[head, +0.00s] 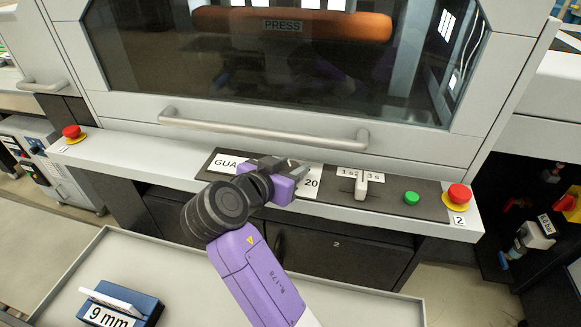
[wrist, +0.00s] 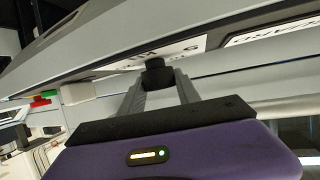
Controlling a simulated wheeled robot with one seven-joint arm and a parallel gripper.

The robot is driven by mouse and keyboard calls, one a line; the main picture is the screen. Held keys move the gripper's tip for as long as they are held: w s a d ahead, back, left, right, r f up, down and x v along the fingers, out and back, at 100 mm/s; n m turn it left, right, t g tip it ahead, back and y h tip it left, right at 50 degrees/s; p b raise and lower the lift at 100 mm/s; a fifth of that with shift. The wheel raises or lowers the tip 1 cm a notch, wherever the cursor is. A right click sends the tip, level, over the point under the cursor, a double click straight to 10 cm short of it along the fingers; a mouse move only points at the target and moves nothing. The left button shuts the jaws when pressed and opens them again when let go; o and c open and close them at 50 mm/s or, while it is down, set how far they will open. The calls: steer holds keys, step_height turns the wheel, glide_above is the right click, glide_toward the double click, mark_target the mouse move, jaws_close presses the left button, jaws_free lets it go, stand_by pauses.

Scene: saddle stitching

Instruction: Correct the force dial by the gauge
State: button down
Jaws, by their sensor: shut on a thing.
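My gripper (head: 290,168) reaches over the grey control ledge of the press, with its jaws at the dark panel. In the wrist view its two fingers (wrist: 155,84) are shut on a small black dial knob (wrist: 153,66), which stands out from a white scale label. In the head view my gripper hides the knob. Only part of its white scale label (head: 312,184) shows, with the number 20. The dial's pointer setting is not readable. No gauge can be made out in either view.
Left of my gripper is a label starting "GUA" (head: 228,163). Right of it are a white lever (head: 361,186) marked in seconds, a green button (head: 411,198) and a red button (head: 458,195). A long handle (head: 262,132) runs behind. A blue 9 mm block (head: 122,305) lies in front.

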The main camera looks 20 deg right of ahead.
steer(key=c, duration=0.9)
jaws_free()
steer(key=shift+b+v, duration=0.6)
steer(key=shift+v, duration=3.25)
